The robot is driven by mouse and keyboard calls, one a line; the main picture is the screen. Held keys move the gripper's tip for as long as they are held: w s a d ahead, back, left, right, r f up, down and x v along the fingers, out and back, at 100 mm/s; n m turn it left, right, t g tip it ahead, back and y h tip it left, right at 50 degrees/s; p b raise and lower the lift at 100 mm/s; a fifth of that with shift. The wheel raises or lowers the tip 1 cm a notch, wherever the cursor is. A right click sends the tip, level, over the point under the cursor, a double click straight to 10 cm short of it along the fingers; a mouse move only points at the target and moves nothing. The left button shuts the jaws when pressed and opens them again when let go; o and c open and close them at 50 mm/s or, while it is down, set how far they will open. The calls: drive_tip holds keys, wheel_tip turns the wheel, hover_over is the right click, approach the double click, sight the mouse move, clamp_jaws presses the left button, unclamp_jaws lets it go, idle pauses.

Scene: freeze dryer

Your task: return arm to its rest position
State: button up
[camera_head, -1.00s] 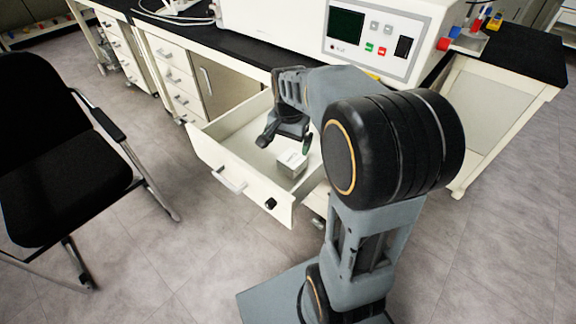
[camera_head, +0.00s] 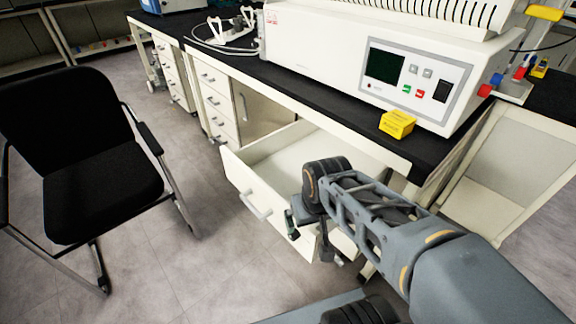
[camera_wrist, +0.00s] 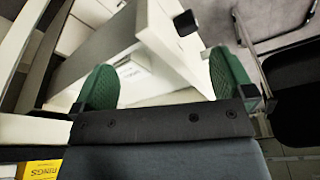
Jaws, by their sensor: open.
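My arm reaches from the lower right over the front of the open white drawer (camera_head: 250,190) in the head view. My gripper (camera_head: 316,240) hangs at the drawer's front panel, partly hidden by my own wrist. In the wrist view my gripper (camera_wrist: 163,82) shows two green finger pads spread wide apart. Nothing is held between them. A small white box (camera_wrist: 132,70) shows beyond the pads in the wrist view, inside the drawer. My arm hides that box in the head view.
A yellow box (camera_head: 397,123) sits at the bench edge before the white freeze dryer (camera_head: 340,60). A black chair (camera_head: 100,180) stands at the left. Floor between chair and drawer is clear.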

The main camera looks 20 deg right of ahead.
drive_tip(key=w+r+p+v, duration=0.1)
drive_tip(key=w+p+v, duration=0.2)
drive_tip(key=p+v, duration=1.1)
drive_tip(key=w+p+v, duration=0.4)
drive_tip(key=p+v, duration=1)
drive_tip(key=v, duration=0.1)
drive_tip(key=shift+a+r+t, duration=0.15)
drive_tip(key=shift+r+t, duration=0.25)
drive_tip(key=shift+r, duration=0.3)
drive_tip(key=shift+s, duration=0.1)
